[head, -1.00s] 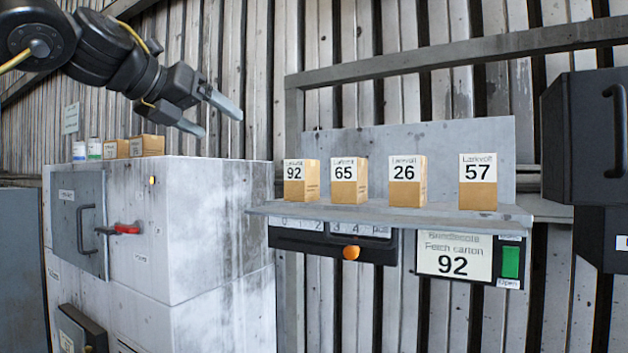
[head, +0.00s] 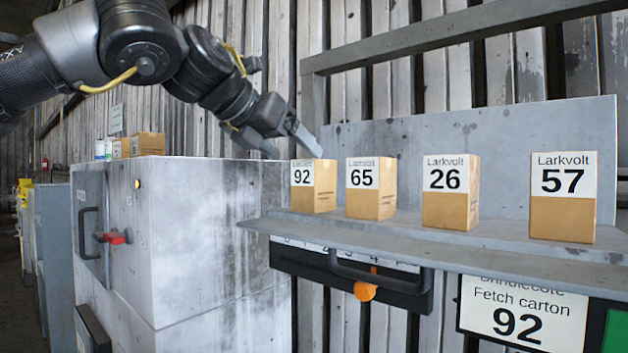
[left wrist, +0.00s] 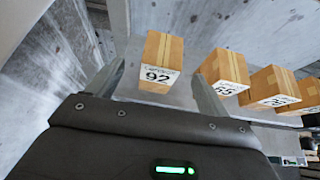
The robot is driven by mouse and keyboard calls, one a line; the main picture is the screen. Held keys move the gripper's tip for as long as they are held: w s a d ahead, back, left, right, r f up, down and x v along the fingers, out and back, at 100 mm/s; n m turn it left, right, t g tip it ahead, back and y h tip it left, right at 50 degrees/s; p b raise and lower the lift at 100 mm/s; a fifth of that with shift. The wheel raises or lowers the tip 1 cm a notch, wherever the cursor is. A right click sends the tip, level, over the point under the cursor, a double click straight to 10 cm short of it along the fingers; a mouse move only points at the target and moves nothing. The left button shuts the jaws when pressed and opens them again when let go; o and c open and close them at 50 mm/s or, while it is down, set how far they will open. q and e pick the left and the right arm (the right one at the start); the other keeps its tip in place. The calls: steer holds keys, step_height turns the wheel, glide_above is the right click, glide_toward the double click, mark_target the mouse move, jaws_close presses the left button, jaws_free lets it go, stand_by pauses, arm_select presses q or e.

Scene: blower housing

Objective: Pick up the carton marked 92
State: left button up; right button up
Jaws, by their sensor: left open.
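The carton marked 92 (head: 313,187) is a small brown box with a white label, upright at the left end of the grey shelf (head: 400,232). My left gripper (head: 297,146) is open and empty, just left of this carton and near its top in the head view. In the left wrist view the carton marked 92 (left wrist: 160,60) lies ahead, between the lines of the two open fingers (left wrist: 160,90). I cannot tell whether a finger touches it. My right gripper is not in view.
Cartons marked 65 (head: 371,190), 26 (head: 451,193) and 57 (head: 563,197) stand to the right along the shelf. A back panel (head: 500,130) rises behind them. A grey cabinet (head: 215,220) stands left of the shelf. A sign (head: 520,312) below reads "Fetch carton 92".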

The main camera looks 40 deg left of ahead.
mark_target(314, 166)
arm_select(q)
steer(key=p+x, duration=0.1)
steer(key=x, duration=0.1)
steer(key=p+x, duration=0.2)
steer(key=shift+w+d+r, duration=0.2)
steer(key=shift+r, duration=0.2)
steer(key=x, duration=0.3)
steer(key=shift+w+a+f+p, duration=0.2)
steer(key=shift+w+f+p, duration=0.1)
steer(key=shift+p, duration=0.1)
steer(key=shift+w+f, duration=0.1)
steer(key=shift+s+d, duration=0.1)
steer(key=shift+s, duration=0.2)
steer(key=shift+c, duration=0.5)
steer(key=shift+s, duration=0.1)
steer(key=c, duration=1.1)
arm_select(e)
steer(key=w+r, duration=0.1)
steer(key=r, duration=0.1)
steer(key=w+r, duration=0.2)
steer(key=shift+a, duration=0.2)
